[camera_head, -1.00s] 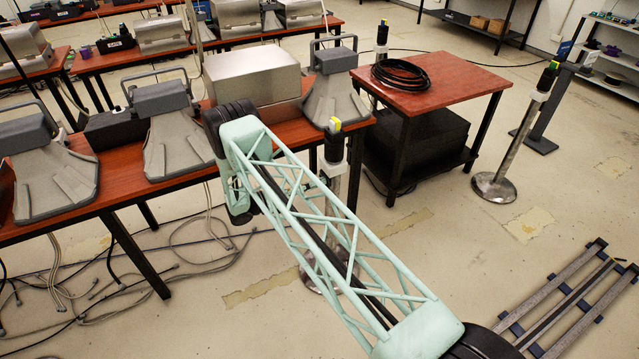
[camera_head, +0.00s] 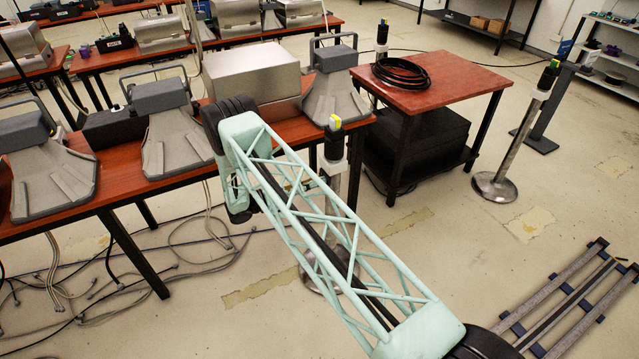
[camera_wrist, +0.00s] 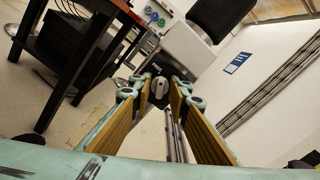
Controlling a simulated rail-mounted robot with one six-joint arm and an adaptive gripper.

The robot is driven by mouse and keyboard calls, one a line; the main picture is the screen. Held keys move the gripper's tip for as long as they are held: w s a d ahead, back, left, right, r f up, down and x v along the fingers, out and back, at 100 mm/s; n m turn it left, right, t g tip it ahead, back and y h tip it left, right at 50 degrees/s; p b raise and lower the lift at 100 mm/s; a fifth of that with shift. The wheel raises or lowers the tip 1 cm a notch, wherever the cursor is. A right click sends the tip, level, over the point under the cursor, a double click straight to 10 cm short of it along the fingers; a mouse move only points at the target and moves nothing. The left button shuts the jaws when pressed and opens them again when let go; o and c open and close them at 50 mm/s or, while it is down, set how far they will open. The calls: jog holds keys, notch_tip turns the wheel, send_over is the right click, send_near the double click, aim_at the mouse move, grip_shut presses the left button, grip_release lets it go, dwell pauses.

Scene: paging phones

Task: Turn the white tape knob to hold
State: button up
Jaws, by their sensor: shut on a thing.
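A small pale grey-white knob (camera_wrist: 159,87) sits on a dark face in the middle of the wrist view. The tips of my gripper (camera_wrist: 160,92) are on either side of it, and the gripper is shut on it. The knob's markings are too small to read. A white housing (camera_wrist: 188,50) with a black top (camera_wrist: 220,14) rises just beyond the fingertips. In the head view my gripper is hidden behind my arm. A post head (camera_head: 334,140) with white and yellow parts shows beside my arm there.
A red-topped side table (camera_head: 450,88) with a coiled black cable (camera_head: 400,72) stands behind the post. A long red table (camera_head: 125,170) with grey metal devices is at left. Open floor lies between.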

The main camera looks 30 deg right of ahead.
jog(key=m+b, duration=0.2)
jog(key=m, duration=0.2)
jog(key=m+b, duration=0.1)
jog(key=m, duration=0.3)
jog(key=shift+b, duration=0.3)
jog(key=m+b, duration=0.1)
jog(key=m, duration=0.2)
jog(key=shift+m, duration=0.4)
jog(key=shift+s+m+b, duration=0.1)
jog(key=shift+m+b, duration=0.8)
jog(key=shift+m, duration=0.9)
jog(key=o, duration=0.5)
jog(key=shift+a, duration=0.1)
